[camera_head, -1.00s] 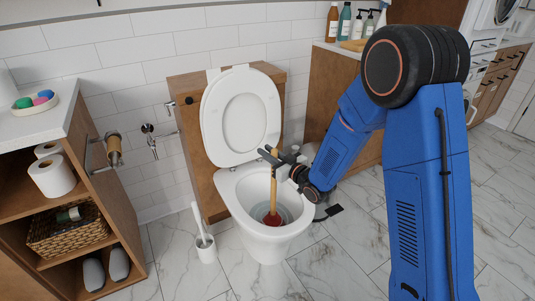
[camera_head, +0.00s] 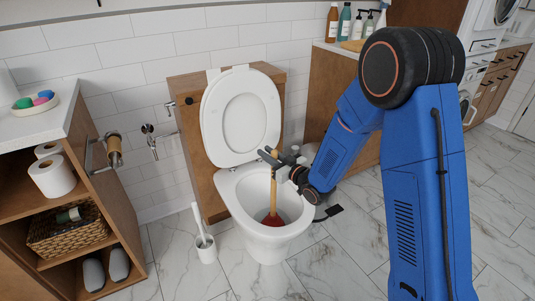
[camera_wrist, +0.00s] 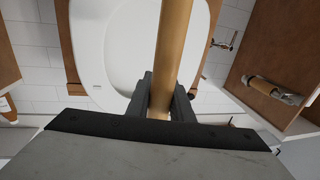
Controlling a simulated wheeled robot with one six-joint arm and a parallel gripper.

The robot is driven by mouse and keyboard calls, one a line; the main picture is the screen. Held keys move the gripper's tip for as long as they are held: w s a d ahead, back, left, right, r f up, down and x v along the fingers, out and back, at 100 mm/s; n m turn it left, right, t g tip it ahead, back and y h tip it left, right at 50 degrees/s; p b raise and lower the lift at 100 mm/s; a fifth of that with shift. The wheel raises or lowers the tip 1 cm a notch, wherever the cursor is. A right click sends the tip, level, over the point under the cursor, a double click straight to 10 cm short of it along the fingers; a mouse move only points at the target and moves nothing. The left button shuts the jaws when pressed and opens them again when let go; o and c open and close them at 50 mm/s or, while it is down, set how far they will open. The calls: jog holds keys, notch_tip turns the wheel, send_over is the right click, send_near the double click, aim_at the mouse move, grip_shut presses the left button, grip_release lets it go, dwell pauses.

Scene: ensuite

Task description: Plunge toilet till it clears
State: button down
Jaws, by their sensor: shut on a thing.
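The white toilet (camera_head: 232,190) stands against a wooden panel with its lid and seat raised. The plunger (camera_head: 273,196) has a wooden handle and a dark red cup (camera_head: 273,220). It stands nearly upright with the cup down inside the bowl. My gripper (camera_head: 277,157) is shut on the upper part of the handle, above the bowl's right side. In the wrist view the handle (camera_wrist: 173,50) runs up from between the dark fingers (camera_wrist: 160,98), with the toilet (camera_wrist: 95,45) behind it. The cup is not visible there.
A toilet brush in a white holder (camera_head: 206,250) stands on the floor left of the toilet. A wooden shelf unit (camera_head: 100,190) with paper rolls and a basket is at left. A counter (camera_head: 335,47) with bottles is at back right. Marble floor lies open in front.

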jog(key=shift+r, duration=0.15)
jog(key=shift+r, duration=0.2)
dwell(0.3)
jog(key=shift+r, duration=0.1)
notch_tip(320, 180, up, 12)
dwell(1.4)
dwell(1.7)
